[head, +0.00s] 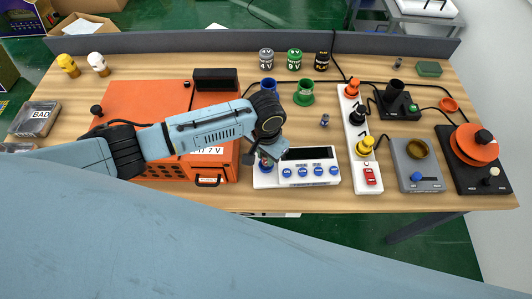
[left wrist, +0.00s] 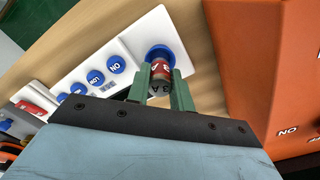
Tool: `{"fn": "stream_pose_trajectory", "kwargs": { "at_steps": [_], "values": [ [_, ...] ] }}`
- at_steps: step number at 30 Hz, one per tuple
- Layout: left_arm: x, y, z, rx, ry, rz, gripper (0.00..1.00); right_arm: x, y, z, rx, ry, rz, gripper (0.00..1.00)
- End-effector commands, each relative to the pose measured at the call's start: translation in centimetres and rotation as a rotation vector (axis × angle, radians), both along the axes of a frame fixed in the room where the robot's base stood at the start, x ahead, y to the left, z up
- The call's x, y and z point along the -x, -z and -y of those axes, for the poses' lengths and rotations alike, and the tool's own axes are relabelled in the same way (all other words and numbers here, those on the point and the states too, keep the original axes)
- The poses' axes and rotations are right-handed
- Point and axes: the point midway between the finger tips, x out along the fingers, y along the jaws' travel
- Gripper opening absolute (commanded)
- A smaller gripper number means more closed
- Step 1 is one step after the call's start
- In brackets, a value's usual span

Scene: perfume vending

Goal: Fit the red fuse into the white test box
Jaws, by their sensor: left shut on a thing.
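The white test box (head: 297,181) lies at the front middle of the table, with a dark display and a row of blue buttons. In the left wrist view the white test box (left wrist: 118,42) has a round blue socket (left wrist: 154,49) at its end. My left gripper (head: 264,162) is over the left end of the box. Its green fingers (left wrist: 161,82) are shut on the red fuse (left wrist: 161,70), which has a grey end marked "3 A". The fuse's far end is at the blue socket; I cannot tell how deep it sits. My right gripper is not in view.
An orange case (head: 135,98) stands close left of the test box. Blue and green cups (head: 304,97) stand behind. Cables run across the back.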

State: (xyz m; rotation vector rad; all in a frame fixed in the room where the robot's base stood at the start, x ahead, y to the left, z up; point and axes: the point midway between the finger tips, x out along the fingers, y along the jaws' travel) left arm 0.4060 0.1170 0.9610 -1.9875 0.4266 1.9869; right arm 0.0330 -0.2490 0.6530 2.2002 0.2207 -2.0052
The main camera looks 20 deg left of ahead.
Motion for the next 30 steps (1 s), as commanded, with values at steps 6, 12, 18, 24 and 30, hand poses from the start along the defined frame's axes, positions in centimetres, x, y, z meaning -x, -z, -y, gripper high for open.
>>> {"fn": "stream_pose_trajectory", "kwargs": {
  "at_steps": [6,12,18,24,30],
  "values": [
    [0.0,0.0,0.0,0.0,0.0,0.0,0.0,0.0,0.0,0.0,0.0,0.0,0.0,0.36],
    [0.0,0.1,0.0,0.0,0.0,0.0,0.0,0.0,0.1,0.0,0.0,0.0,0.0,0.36],
    [0.0,0.6,0.0,0.0,0.0,0.0,0.0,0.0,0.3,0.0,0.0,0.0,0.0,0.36],
    [0.0,0.9,0.0,0.0,0.0,0.001,0.0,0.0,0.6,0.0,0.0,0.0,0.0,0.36],
    [0.0,1.3,0.0,0.0,0.0,0.001,0.0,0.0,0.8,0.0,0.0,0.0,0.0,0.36]
  ]
}}
